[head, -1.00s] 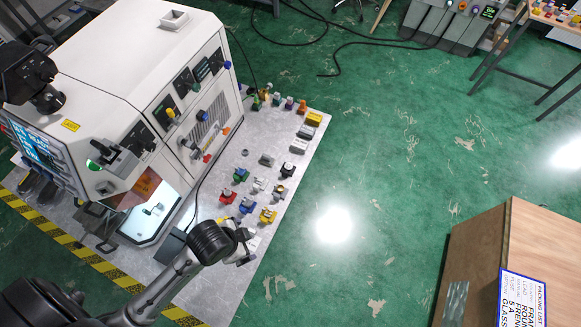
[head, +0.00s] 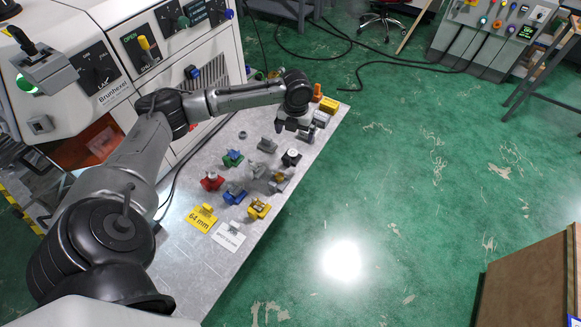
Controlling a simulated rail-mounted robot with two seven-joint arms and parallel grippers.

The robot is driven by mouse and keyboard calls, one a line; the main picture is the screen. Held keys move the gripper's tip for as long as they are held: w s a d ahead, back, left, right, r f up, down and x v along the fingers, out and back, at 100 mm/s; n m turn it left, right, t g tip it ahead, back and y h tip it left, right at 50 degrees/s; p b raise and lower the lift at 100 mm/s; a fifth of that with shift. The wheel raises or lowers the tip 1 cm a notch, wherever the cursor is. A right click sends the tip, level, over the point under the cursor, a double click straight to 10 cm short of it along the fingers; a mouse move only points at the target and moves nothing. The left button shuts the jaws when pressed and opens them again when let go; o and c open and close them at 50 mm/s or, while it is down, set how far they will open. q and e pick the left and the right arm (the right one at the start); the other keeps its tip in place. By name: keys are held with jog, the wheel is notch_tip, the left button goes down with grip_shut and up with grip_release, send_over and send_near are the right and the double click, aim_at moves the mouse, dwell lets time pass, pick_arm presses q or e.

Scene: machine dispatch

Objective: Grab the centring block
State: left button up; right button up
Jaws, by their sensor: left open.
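I cannot tell for sure which part is the centring block. Grey blocks lie near the plate's far right edge, one (head: 320,118) beside my left gripper and another (head: 307,136) partly below it. My left gripper (head: 292,126) is open, pointing down over the plate beside these blocks, and nothing shows between its fingers. Its wrist hides part of the plate behind it. Another grey block (head: 267,145) sits further left on the plate. My right gripper is out of view.
The metal plate (head: 185,252) also bears a red part (head: 212,181), a green part (head: 232,158), a blue part (head: 235,197) and yellow parts (head: 258,208). The white machine (head: 70,25) rises on the left. A wooden crate (head: 530,280) stands at lower right.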

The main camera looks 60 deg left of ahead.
aim_at(292, 152)
pick_arm(q)
jog(key=shift+m, duration=0.3)
jog(key=f, duration=0.2)
jog(key=a+f+b, duration=0.1)
jog(key=f, duration=0.2)
jog(key=a+f+b, duration=0.1)
jog(key=f, duration=0.2)
jog(key=shift+d+f+b, duration=0.1)
jog(key=shift+f+b, duration=0.75)
jog(key=shift+f, duration=1.85)
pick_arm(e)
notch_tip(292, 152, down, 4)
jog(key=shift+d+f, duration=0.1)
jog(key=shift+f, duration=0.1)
pick_arm(q)
jog(key=shift+c, duration=0.4)
jog(key=c, duration=0.4)
jog(key=shift+r, duration=0.1)
jog(key=c, duration=0.6)
